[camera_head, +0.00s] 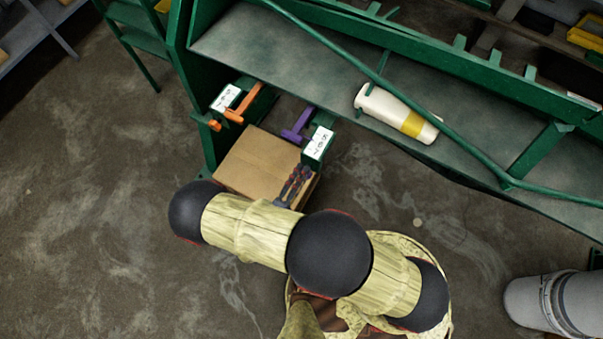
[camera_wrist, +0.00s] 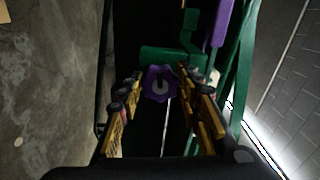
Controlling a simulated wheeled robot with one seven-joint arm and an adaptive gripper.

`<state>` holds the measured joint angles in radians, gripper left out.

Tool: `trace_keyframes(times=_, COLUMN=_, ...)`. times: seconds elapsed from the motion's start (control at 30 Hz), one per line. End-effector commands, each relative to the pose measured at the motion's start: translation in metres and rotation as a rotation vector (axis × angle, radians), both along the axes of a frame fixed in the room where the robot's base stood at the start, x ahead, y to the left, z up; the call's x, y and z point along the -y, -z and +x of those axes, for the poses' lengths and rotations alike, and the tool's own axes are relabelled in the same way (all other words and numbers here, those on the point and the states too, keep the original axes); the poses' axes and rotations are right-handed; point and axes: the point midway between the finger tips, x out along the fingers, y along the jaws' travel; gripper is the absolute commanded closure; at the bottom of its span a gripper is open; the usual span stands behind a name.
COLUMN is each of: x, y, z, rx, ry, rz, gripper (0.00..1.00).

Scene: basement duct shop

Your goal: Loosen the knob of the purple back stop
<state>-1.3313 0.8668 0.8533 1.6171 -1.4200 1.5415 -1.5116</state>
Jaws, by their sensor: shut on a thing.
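The purple back stop (camera_head: 297,125) shows in the head view as a short purple bar beside a green bracket with a white label (camera_head: 318,143). Its purple lobed knob (camera_wrist: 158,86) is in the middle of the wrist view, on the green bracket (camera_wrist: 165,55). In the wrist view my gripper (camera_wrist: 160,80) has one finger on each side of the knob and is shut on it. Part of the purple bar (camera_wrist: 221,22) shows at the upper right there. In the head view my gripper (camera_head: 294,184) is just below the labelled bracket, and the knob is hidden.
An orange stop (camera_head: 246,104) on a similar labelled bracket (camera_head: 227,98) is to the left. A cardboard box (camera_head: 258,163) lies below. A white roll with a yellow band (camera_head: 397,113) rests on the green bench (camera_head: 290,48). A grey cylinder (camera_head: 553,303) stands at lower right.

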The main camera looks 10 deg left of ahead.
Motion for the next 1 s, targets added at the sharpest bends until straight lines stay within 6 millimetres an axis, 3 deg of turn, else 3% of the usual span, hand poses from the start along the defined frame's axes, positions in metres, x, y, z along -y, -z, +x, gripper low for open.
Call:
trace_keyframes(times=0.5, x=-0.001, y=0.0025, z=-0.0001, rx=-0.133, ry=-0.003, rz=-0.311, gripper=0.91)
trace_keyframes(times=1.0, x=-0.0008, y=0.0036, z=-0.0002, rx=-0.158, ry=-0.003, rz=-0.373, gripper=0.91)
